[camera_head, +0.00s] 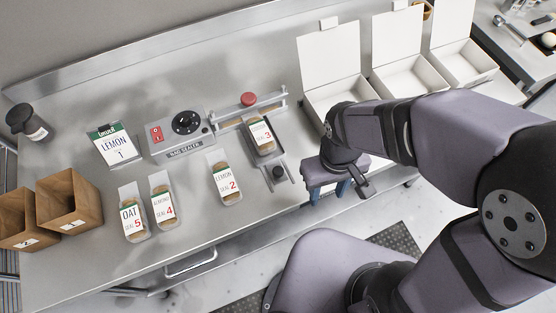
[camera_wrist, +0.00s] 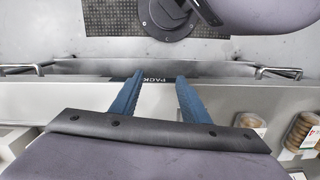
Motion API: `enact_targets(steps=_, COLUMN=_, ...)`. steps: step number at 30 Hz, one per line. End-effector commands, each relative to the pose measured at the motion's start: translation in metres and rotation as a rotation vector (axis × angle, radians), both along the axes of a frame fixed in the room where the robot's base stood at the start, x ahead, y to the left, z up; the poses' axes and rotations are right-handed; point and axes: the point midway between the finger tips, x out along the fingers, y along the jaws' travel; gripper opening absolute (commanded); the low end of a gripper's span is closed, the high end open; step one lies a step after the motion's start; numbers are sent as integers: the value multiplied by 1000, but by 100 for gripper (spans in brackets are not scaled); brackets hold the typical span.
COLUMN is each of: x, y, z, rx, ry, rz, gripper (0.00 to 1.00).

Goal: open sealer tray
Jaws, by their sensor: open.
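The grey bag sealer (camera_head: 182,138) stands at the middle of the steel table, with a red switch and a black dial. Its tray (camera_head: 278,158) sits below the sealing bar (camera_head: 250,112), at the right of the sealer, with a handle (camera_head: 280,174) at its front end. A bag labelled 3 (camera_head: 263,138) lies over the tray and hides part of it. My gripper (camera_head: 328,192) is right of the tray handle, apart from it, near the table's front edge. Its blue fingers also show in the wrist view (camera_wrist: 157,80), spread with nothing held between them.
Open white boxes (camera_head: 330,65) line the back right.

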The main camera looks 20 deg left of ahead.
Motion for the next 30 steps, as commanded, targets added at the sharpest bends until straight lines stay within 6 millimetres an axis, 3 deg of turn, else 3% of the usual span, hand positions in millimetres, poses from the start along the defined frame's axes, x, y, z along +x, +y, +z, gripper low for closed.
enact_targets(steps=8, x=-4, y=79, z=20, rx=17, ry=-25, rz=152, gripper=42)
enact_targets(steps=15, x=21, y=124, z=42, rx=53, ry=-70, rz=-87, gripper=42)
enact_targets(steps=21, x=31, y=137, z=59, rx=65, ry=-87, rz=-348, gripper=42)
enact_targets(steps=30, x=27, y=130, z=59, rx=28, ry=-78, rz=-634, gripper=42)
